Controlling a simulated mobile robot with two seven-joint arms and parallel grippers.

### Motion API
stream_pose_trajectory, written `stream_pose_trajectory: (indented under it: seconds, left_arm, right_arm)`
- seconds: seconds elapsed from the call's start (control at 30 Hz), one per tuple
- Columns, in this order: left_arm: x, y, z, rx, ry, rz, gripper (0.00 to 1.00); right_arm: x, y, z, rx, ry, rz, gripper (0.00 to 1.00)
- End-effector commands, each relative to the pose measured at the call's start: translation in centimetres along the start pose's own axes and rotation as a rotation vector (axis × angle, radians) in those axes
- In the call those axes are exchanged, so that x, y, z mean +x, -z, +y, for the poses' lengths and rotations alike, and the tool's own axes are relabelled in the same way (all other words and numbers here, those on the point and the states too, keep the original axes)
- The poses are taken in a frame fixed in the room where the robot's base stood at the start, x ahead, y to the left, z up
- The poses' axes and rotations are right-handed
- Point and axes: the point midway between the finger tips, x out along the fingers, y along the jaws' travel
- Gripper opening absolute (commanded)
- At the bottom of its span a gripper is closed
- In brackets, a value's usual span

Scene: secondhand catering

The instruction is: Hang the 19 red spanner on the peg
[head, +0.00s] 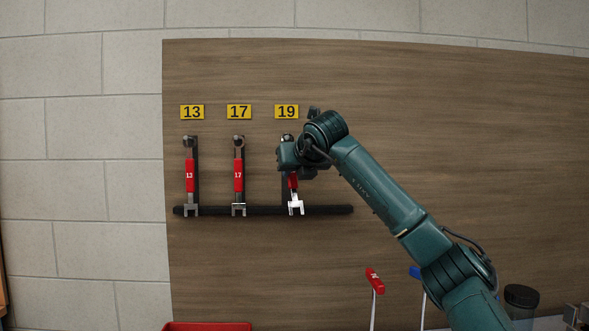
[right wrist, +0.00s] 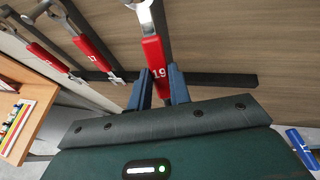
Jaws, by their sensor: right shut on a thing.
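The 19 red spanner (head: 293,183) stands nearly upright in front of the board below the yellow 19 label (head: 286,112), its open jaw down by the black rail. In the right wrist view its red handle (right wrist: 154,54) shows the number 19. My right gripper (head: 295,171) is shut on this handle; its blue fingers (right wrist: 159,88) sit on both sides. The spanner's metal ring end is cut off at the top of the wrist view. Whether the ring is around the 19 peg I cannot tell; my wrist covers much of it. My left gripper is not in view.
Red spanners 13 (head: 190,175) and 17 (head: 238,175) hang to the left on the wooden board (head: 450,130). A black rail (head: 330,210) runs under them. Below are a red tray (head: 207,327), a red-handled tool (head: 375,281) and a dark-lidded jar (head: 521,296).

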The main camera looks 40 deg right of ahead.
Motion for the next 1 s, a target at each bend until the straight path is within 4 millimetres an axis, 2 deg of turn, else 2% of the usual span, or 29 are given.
stream_pose_trajectory:
  seconds: [0.43,0.47,0.7,0.77,1.0]
  left_arm:
    - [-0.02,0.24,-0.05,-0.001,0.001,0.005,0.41]
    - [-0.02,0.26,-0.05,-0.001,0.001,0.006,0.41]
    - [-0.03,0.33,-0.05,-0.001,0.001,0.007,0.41]
    - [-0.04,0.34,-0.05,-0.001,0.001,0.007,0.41]
    - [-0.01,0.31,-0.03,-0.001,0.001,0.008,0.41]
  right_arm:
    - [-0.05,-0.04,0.02,0.000,-0.001,-0.001,0.00]
    - [-0.05,-0.04,0.02,0.000,-0.001,-0.002,0.21]
    - [-0.04,-0.03,0.01,0.000,0.000,-0.001,0.41]
    - [-0.04,-0.02,0.01,0.000,0.000,-0.001,0.45]
    - [-0.10,0.04,0.01,0.000,0.000,0.000,0.45]
